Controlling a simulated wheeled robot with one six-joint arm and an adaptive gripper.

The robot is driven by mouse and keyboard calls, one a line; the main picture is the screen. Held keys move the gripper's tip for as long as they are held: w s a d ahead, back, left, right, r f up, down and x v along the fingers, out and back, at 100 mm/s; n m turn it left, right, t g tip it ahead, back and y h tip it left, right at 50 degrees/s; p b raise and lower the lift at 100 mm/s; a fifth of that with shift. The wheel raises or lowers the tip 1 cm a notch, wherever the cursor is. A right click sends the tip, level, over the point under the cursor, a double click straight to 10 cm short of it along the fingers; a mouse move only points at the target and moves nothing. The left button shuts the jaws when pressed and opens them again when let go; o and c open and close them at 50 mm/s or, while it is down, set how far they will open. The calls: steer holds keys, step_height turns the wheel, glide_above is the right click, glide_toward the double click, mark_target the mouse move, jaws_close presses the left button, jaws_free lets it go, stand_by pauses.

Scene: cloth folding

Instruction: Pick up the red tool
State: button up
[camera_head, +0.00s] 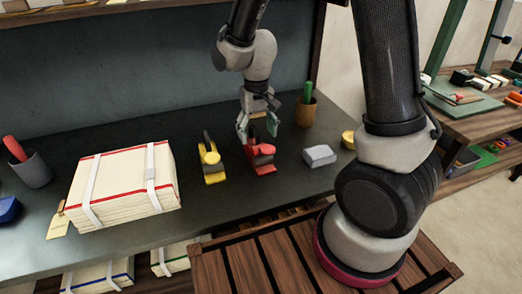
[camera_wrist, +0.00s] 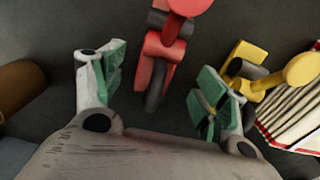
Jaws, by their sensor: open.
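The red tool (camera_head: 262,161) lies on the dark table, just right of the yellow tool (camera_head: 213,166). It has a red body and a dark roller-like part. In the wrist view the red tool (camera_wrist: 160,50) lies ahead of and between the fingers, its upper end cut off by the frame edge. My gripper (camera_head: 256,130) is open and empty, pointing down just above and behind the red tool. In the wrist view its green-padded fingers (camera_wrist: 160,92) are spread on either side of the tool's near end.
The yellow tool also shows in the wrist view (camera_wrist: 245,65), close to the right finger. A cloth stack (camera_head: 125,185) is at left, a grey block (camera_head: 319,155) at right. Cups stand at back right (camera_head: 307,113) and far left (camera_head: 32,172).

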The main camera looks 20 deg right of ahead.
mark_target(257, 148)
step_height(257, 148, down, 7)
steer(key=shift+f, duration=0.1)
stand_by(0.3)
jaws_close()
